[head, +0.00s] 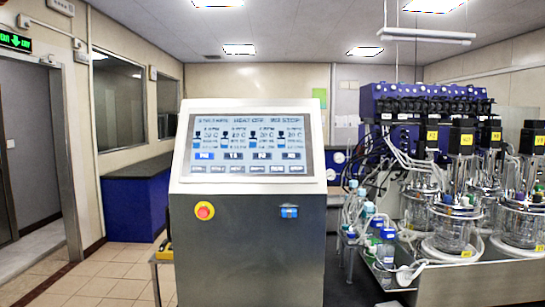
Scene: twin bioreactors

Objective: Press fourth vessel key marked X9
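The touchscreen (250,147) is set in the sloped face of a grey metal console (248,250) in the middle of the head view. A row of grey keys (250,168) runs beneath. My gripper is not in view.
A red emergency stop button (205,211) and a blue switch (289,212) sit below the screen. Glass vessels (452,232) with black motors stand on a metal bench at right. A dark-topped blue cabinet (130,205) stands at left. Tiled floor (105,275) is open at left.

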